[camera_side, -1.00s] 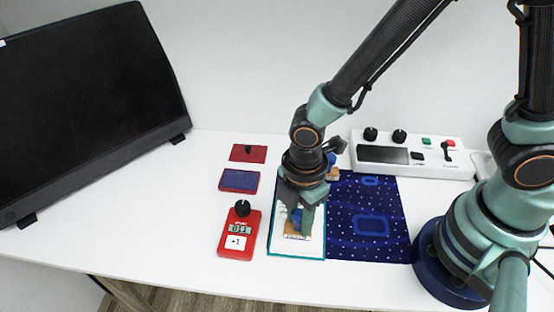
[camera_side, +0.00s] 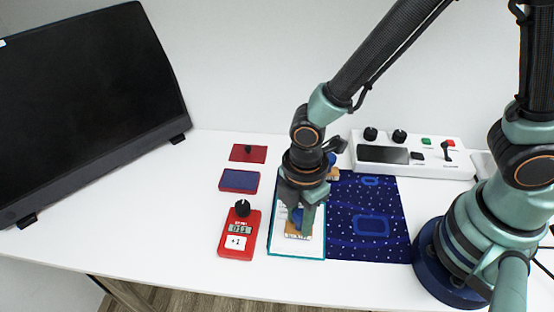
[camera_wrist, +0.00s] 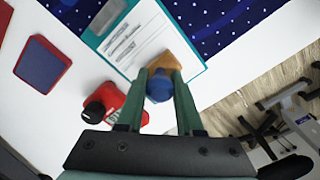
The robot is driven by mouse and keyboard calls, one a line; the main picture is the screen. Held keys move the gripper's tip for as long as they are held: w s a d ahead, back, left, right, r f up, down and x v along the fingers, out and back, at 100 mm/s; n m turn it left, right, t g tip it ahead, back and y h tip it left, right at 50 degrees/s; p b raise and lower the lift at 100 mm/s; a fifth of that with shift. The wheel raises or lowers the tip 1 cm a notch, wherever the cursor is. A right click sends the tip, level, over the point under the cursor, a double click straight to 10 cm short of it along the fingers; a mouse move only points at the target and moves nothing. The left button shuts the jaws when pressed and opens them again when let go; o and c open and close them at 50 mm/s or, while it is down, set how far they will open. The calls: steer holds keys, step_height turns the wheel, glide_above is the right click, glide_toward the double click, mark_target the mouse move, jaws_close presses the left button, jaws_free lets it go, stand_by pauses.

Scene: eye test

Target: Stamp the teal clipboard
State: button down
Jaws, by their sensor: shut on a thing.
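The teal clipboard (camera_side: 297,258) lies flat on the white table with white paper on it. It also shows in the wrist view (camera_wrist: 92,38), with printed lines on the paper. My gripper (camera_side: 301,216) points down over the clipboard, its green fingers shut on a stamp. The stamp has a blue knob (camera_wrist: 159,88) and a wooden base (camera_wrist: 178,62). The base is at or just above the lower part of the paper; I cannot tell whether it touches. The fingers hide part of the stamp.
A blue ink pad (camera_side: 239,181) and a red pad (camera_side: 248,153) lie left of the clipboard. A red counter (camera_side: 238,232) with a black knob stands close beside it. Right are a patterned blue cloth (camera_side: 345,235) and a white control panel (camera_side: 440,168). Another wooden-based object (camera_side: 333,173) sits behind my gripper.

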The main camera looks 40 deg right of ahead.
steer(key=shift+r, duration=3.45)
steer(key=shift+w, duration=0.1)
